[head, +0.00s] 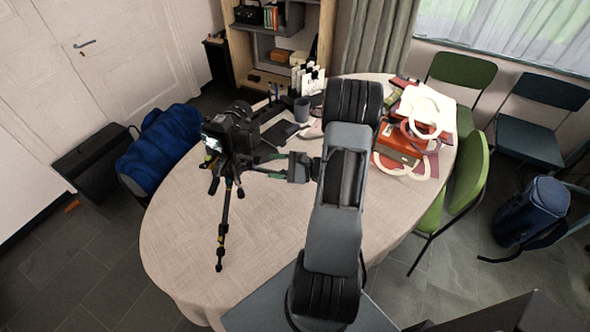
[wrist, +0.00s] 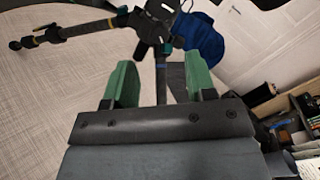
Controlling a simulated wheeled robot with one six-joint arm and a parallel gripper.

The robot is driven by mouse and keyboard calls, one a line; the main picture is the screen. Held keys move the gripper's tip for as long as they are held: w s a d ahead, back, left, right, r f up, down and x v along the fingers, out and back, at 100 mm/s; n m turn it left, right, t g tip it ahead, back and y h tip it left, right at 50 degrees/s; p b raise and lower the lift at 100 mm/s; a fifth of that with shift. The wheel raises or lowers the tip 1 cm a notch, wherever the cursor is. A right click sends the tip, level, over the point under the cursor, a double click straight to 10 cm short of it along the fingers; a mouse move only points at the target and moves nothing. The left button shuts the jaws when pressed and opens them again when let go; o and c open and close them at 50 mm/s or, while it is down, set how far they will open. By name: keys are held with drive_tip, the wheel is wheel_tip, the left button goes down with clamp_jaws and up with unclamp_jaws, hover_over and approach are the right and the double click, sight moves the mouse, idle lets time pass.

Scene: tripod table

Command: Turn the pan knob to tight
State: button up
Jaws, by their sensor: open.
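A black camera (head: 232,130) with a lit rear screen sits on a small black tripod (head: 224,225) on the table. The tripod also shows at the top of the wrist view (wrist: 85,28), its dark legs spread out. I cannot clearly pick out the pan knob among the dark parts of the tripod head. My gripper (head: 262,164) is to the right of the tripod head, pointing left at it. Its green fingers are apart in the wrist view (wrist: 161,72), with a dark tripod leg seen in the gap beyond them. Nothing is visibly held.
The oval table (head: 180,240) has a pale cloth, bare at the front left. A dark mug (head: 301,109) and a black notebook (head: 279,132) lie behind my gripper. Red boxes (head: 396,146) and papers crowd the right side. A blue bag (head: 160,140) is beyond the left edge.

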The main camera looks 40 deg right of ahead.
drive_tip(key=b+v, duration=0.1)
drive_tip(key=v, duration=0.6)
idle(0.5)
